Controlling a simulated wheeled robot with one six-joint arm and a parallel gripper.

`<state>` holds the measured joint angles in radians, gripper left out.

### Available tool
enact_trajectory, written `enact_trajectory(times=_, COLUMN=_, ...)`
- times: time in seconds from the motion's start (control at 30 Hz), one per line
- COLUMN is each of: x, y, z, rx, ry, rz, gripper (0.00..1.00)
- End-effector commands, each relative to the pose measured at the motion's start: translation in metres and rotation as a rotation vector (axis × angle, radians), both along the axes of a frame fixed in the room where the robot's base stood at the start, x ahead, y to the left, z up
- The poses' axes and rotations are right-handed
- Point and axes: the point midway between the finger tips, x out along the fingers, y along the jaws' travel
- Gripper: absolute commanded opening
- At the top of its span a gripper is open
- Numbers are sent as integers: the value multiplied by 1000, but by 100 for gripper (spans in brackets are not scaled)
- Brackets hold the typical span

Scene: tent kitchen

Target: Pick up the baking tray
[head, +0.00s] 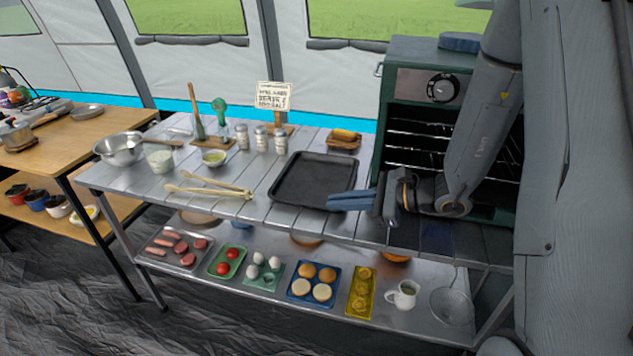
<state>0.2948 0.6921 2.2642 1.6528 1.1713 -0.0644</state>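The baking tray (308,178) is dark, rectangular and empty. It lies flat on the grey slatted table top, left of the oven. My gripper (330,201) reaches in from the right, with its blue-grey fingers pointing left. The fingertips overlap the tray's front right corner in the picture and hide part of its rim. I cannot tell whether they touch the tray or hover over it. The fingers are seen edge-on and lie close together, so the gap between them is not clear.
The open green oven (408,92) with wire racks stands right of the tray. Wooden tongs (210,187) lie to its left. Shakers (261,138), a sign (273,96) and a small wooden dish (344,139) stand behind. The lower shelf (415,325) holds several food trays.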

Motion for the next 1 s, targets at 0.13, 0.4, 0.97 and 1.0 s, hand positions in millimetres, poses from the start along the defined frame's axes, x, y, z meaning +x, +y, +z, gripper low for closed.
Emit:
enact_trajectory(times=0.13, x=5, y=15, z=-6, rx=-2, ry=2, rz=5, gripper=7)
enact_trajectory(times=0.4, x=20, y=44, z=-18, rx=-2, ry=2, rz=7, gripper=7)
enact_trajectory(times=0.97, x=27, y=57, z=-25, rx=-3, ry=0, rz=4, gripper=0)
enact_trajectory(times=1.0, x=27, y=57, z=-25, rx=-3, ry=0, rz=4, gripper=0)
